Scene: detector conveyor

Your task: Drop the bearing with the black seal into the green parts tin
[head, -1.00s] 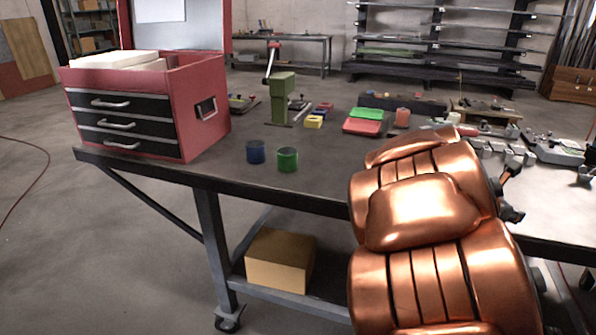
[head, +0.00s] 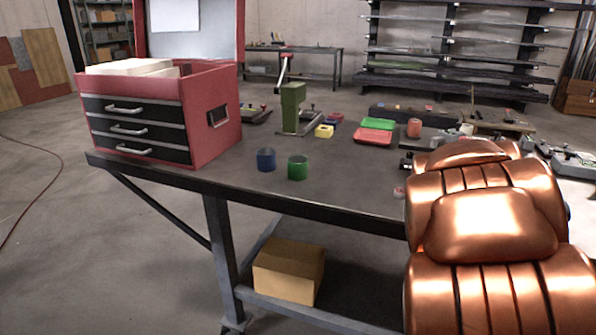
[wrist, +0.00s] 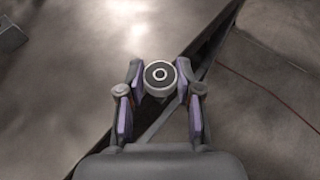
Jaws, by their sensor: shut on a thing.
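The bearing (wrist: 158,75), a silver ring with a dark band around a pale centre, shows in the wrist view between my fingertips. My gripper (wrist: 159,78) is shut on it and holds it near the table's edge as seen from above. The green parts tin (head: 298,168) stands upright near the front edge of the table in the head view, left of my copper-coloured arm. The tin is not seen in the wrist view. In the head view my arm hides most of the gripper, and I cannot make out the bearing there clearly.
A blue tin (head: 266,160) stands just left of the green one. A red tool chest (head: 215,120) is at the left end of the table (head: 345,180). A green press (head: 293,105), a red tray (head: 373,137) and a green tray (head: 378,124) stand farther back.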

